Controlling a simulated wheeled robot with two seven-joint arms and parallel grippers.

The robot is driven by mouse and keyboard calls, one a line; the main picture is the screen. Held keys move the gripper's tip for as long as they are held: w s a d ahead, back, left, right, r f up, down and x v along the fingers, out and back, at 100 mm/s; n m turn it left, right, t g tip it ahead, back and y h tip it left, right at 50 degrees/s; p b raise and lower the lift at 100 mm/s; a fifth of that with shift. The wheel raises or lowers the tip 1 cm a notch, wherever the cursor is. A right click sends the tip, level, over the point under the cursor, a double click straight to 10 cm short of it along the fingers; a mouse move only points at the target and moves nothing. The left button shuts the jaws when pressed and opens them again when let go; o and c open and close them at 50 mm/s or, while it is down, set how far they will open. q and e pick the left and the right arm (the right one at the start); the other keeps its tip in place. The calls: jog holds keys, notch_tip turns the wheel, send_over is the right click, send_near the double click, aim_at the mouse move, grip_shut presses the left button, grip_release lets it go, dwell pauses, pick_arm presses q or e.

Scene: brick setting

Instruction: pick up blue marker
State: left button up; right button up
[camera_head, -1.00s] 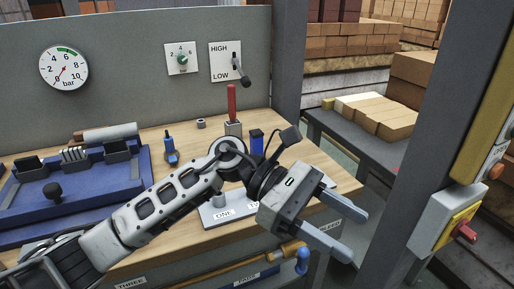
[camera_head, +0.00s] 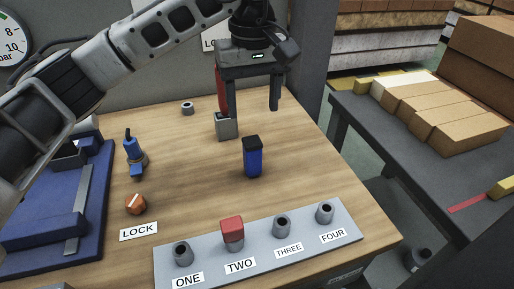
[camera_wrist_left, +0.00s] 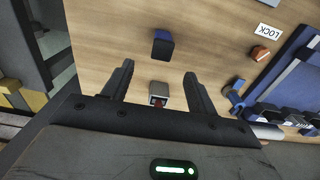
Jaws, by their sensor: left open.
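The blue marker (camera_head: 253,161) stands upright on the wooden table, a stout blue block with a black cap. It also shows in the left wrist view (camera_wrist_left: 162,48), beyond the fingertips. My left gripper (camera_head: 252,112) is open and empty, pointing down behind the marker in the head view. Its fingers flank a grey block holding a red upright piece (camera_head: 223,100); whether they touch it I cannot tell. In the left wrist view, the gripper (camera_wrist_left: 158,70) has its fingers spread, with the grey block between them. My right gripper is not in view.
A grey strip (camera_head: 340,237) with sockets labelled ONE to FOUR lies at the front; a red-topped piece (camera_head: 232,231) stands at TWO. A blue tool (camera_head: 133,155), an orange knob (camera_head: 136,204) and a blue tray (camera_head: 85,215) are left. Bare table surrounds the marker.

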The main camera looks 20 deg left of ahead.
aim_at(252, 156)
pick_arm(q)
jog(key=f, duration=0.7)
jog(key=shift+s+p, duration=0.2)
jog(key=shift+p, duration=0.1)
jog(key=shift+a+f+p, duration=0.1)
jog(key=shift+f+p, duration=0.5)
jog(key=shift+f, duration=2.6)
jog(key=c, duration=1.1)
